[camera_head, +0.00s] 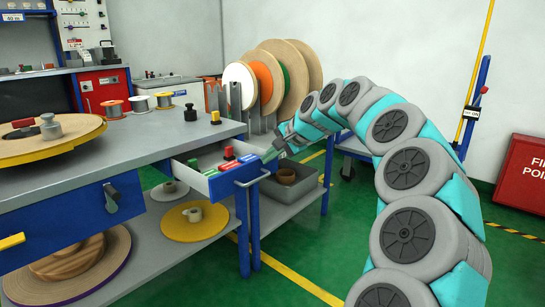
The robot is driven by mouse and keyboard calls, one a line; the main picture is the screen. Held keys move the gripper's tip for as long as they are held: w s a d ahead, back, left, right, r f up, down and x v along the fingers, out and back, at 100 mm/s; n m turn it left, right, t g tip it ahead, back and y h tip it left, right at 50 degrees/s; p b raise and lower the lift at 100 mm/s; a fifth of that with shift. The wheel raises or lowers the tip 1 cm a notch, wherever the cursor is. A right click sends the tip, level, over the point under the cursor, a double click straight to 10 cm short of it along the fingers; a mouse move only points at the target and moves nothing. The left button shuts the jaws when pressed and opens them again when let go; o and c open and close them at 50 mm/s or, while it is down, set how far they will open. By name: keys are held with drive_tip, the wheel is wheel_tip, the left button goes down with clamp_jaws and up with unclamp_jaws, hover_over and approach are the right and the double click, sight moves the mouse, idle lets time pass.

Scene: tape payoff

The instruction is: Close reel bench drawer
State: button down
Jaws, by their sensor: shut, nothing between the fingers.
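The reel bench drawer (228,182) stands pulled out from under the right end of the grey bench top. I cannot tell whether the fingers touch the drawer front or the handle.
The grey bench top (160,133) carries a yellow-rimmed reel (50,148) and small spools. A blue drawer with a dark handle is at left. Large reels (285,75) stand in a rack behind. A grey bin (297,183) sits on the lower shelf.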

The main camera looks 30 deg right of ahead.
drive_tip(key=w+a+p, duration=0.1)
drive_tip(key=w+p, duration=0.1)
drive_tip(key=w, duration=0.3)
drive_tip(key=w+a+p, duration=0.2)
drive_tip(key=w, duration=0.3)
drive_tip(key=w+a+p, duration=0.2)
drive_tip(key=w, duration=0.3)
drive_tip(key=shift+a+p, duration=0.25)
drive_tip(key=shift+p, duration=0.1)
